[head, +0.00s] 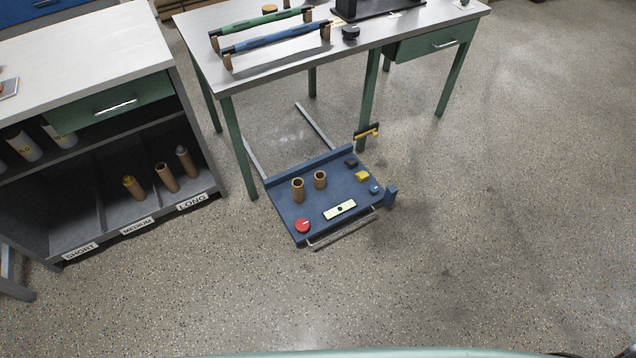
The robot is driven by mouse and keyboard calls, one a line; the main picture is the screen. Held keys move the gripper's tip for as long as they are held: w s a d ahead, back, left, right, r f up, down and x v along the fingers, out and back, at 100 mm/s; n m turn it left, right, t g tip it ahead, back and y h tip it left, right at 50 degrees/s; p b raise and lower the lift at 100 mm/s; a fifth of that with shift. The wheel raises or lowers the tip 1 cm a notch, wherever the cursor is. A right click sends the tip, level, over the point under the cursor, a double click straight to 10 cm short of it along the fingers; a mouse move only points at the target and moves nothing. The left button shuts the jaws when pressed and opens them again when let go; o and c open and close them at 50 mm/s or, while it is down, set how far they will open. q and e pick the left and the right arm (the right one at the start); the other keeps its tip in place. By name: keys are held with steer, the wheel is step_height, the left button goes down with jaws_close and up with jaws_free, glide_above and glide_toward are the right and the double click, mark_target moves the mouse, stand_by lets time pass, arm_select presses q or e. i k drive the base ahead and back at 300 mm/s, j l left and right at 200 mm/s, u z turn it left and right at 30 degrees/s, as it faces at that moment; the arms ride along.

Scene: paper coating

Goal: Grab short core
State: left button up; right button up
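Two short brown tube-like cores stand upright on a low blue platform (283,212). One core (298,190) is at the left and the other core (320,180) is just right of it. At left, a grey shelf unit has floor-level bays labelled SHORT (80,251), MEDIUM (138,226) and LONG (192,201). The visible part of the SHORT bay looks empty. Further right in the lower bays stand a yellow-topped core (133,187), a brown core (167,177) and a grey-topped core (187,162). Neither of my grippers is in view.
The platform also carries a red knob (302,225), a pale panel (340,210) and a yellow block (362,176). A green-legged table (200,45) stands behind, holding a blue roller (275,40) and a green roller (262,20). Speckled floor is open at right and in front.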

mark_target(319, 176)
steer(key=u, duration=1.5)
steer(key=z, duration=1.5)
steer(key=i+j+z, duration=0.1)
steer(key=i+j, duration=0.4)
steer(key=j, duration=0.2)
steer(key=i+j+z, duration=0.25)
steer(key=i+j, duration=0.25)
steer(key=j, duration=0.25)
steer(key=i+j+z, duration=0.1)
steer(key=j, duration=0.25)
steer(key=i, duration=0.1)
